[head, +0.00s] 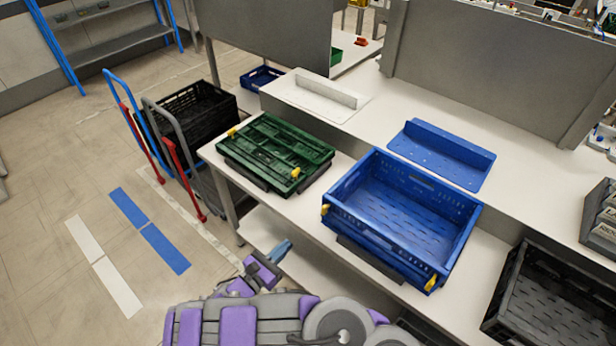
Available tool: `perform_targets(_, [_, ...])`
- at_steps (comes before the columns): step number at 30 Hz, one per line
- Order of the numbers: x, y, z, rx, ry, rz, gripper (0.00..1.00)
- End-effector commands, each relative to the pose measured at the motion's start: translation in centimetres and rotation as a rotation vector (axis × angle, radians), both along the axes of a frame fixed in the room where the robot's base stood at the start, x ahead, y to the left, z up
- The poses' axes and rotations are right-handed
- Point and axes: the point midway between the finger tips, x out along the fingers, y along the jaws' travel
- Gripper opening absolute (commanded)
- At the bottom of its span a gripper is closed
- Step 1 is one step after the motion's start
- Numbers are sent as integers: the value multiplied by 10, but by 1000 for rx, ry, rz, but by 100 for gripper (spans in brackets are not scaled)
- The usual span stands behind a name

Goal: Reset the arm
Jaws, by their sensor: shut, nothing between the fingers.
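My arm is folded low at the bottom of the head view. It has grey links and purple pads. My gripper (281,251) is shut and empty, a small blue-grey tip just in front of the workbench's near edge. It is apart from the crates and below the height of the bench top. A blue open crate (335,211) stands empty on the bench, right of my gripper. A green crate (262,150), which looks folded flat, lies on the bench above and left of it.
A black crate (505,325) stands at the lower right. A blue plate (440,153) and a white plate (310,97) lie on the raised back surface. Hand trucks with a black crate (195,107) stand left of the bench. Floor at left is clear, with blue and white markings.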

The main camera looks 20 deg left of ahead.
Motion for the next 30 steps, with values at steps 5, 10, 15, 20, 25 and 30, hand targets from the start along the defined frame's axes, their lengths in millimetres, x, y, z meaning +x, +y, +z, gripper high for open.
perform_targets(5, [2, -5, 4, 6, -4, -6, 0])
perform_targets(10, [29, -36, 35, 51, -48, -118, 0])
perform_targets(15, [66, -107, 96, 147, -136, -353, 0])
perform_targets(20, [77, -182, 148, 261, -212, -585, 0])
perform_targets(25, [66, -258, 192, 394, -286, -824, 0])
perform_targets(30, [37, -323, 223, 541, -349, -1054, 0])
